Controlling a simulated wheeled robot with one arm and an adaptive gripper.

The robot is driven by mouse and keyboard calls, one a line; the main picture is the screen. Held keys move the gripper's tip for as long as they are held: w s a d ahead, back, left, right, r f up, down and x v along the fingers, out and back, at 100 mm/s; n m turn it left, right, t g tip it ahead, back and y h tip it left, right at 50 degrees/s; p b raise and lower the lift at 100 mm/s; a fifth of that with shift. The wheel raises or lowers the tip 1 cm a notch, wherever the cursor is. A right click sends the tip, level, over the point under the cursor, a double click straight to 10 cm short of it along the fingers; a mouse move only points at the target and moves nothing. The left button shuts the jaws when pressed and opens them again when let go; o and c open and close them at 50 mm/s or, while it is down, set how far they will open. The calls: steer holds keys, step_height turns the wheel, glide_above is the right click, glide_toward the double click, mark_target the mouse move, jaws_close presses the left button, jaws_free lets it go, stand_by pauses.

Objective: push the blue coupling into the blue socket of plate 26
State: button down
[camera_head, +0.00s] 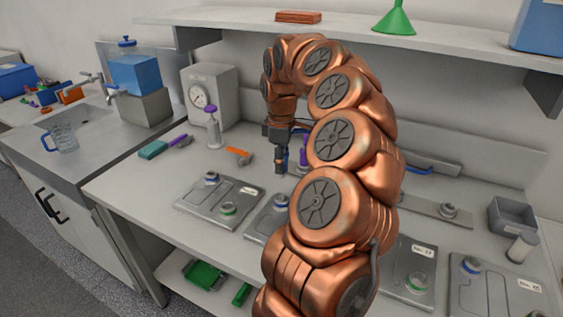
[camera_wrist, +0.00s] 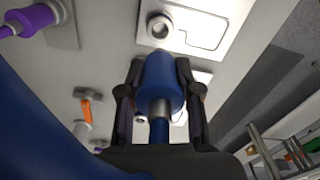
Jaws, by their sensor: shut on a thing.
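My gripper (camera_head: 281,168) reaches down over the bench, behind a partly hidden plate (camera_head: 258,232). In the wrist view my gripper (camera_wrist: 160,95) is shut on the blue coupling (camera_wrist: 158,78), with a finger on each side. The hidden plate has a blue-ringed socket (camera_head: 281,202) near its back; its label is behind my arm, so I cannot read its number. In the wrist view a plate (camera_wrist: 205,22) with a round grey socket (camera_wrist: 160,27) lies beyond the coupling. The coupling appears apart from any socket in these views.
A plate (camera_head: 190,205) with blue and green sockets lies at left. Plate 27 (camera_head: 400,285) and another plate (camera_head: 480,300) lie at right. A shelf (camera_head: 450,55) overhangs.

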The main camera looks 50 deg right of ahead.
steer(key=shift+r+p, duration=1.1)
steer(key=shift+r, duration=1.15)
